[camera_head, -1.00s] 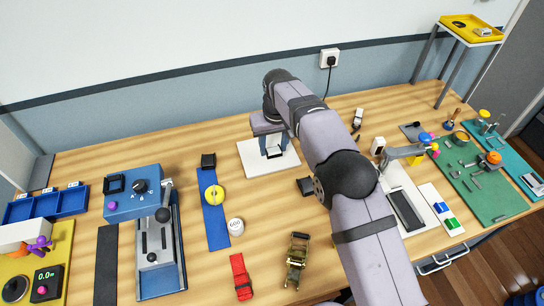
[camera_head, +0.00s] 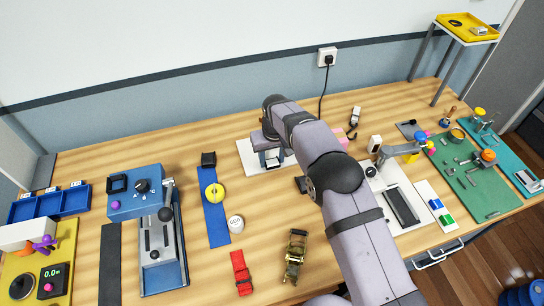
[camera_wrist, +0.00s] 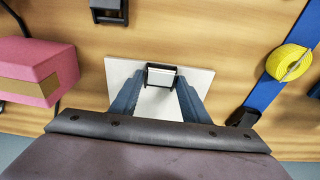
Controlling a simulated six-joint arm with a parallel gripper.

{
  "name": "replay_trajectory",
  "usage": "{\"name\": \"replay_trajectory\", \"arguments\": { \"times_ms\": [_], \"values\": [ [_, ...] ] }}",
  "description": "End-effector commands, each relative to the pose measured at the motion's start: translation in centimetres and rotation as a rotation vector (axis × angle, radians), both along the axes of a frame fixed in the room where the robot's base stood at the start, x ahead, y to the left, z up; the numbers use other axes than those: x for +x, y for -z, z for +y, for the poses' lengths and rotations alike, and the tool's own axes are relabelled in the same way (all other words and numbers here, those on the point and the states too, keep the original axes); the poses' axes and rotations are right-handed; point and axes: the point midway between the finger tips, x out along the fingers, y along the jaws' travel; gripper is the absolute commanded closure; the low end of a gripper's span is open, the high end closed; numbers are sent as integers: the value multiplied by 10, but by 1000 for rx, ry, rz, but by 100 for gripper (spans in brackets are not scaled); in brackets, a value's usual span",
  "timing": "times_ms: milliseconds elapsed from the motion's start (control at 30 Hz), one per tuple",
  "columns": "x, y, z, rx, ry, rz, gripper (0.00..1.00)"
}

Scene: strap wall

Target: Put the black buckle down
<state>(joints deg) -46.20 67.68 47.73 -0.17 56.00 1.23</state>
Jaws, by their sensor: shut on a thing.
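The black buckle (camera_wrist: 161,73) is a small dark frame between my gripper's fingertips in the wrist view. My gripper (camera_wrist: 158,82) is shut on it, with one blue-grey finger on each side. A white plate (camera_wrist: 197,78) lies directly beneath, and it also shows in the head view (camera_head: 249,155). In the head view my gripper (camera_head: 270,160) is low over this plate. I cannot tell whether the buckle touches the plate.
Another black buckle (camera_head: 209,159) is at the blue strap's (camera_head: 215,220) far end, with a yellow roll (camera_head: 214,193) on the strap. A dark piece (camera_wrist: 108,11) and a pink block (camera_wrist: 35,72) lie near the plate.

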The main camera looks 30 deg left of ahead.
Motion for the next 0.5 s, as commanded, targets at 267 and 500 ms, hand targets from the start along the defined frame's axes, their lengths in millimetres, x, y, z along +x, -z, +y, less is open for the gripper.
{"name": "replay_trajectory", "arguments": {
  "times_ms": [267, 500],
  "values": [
    [0, 3, 0, 0, 0, 0, 51],
    [0, 3, 0, 0, 0, 0, 39]
  ]
}}
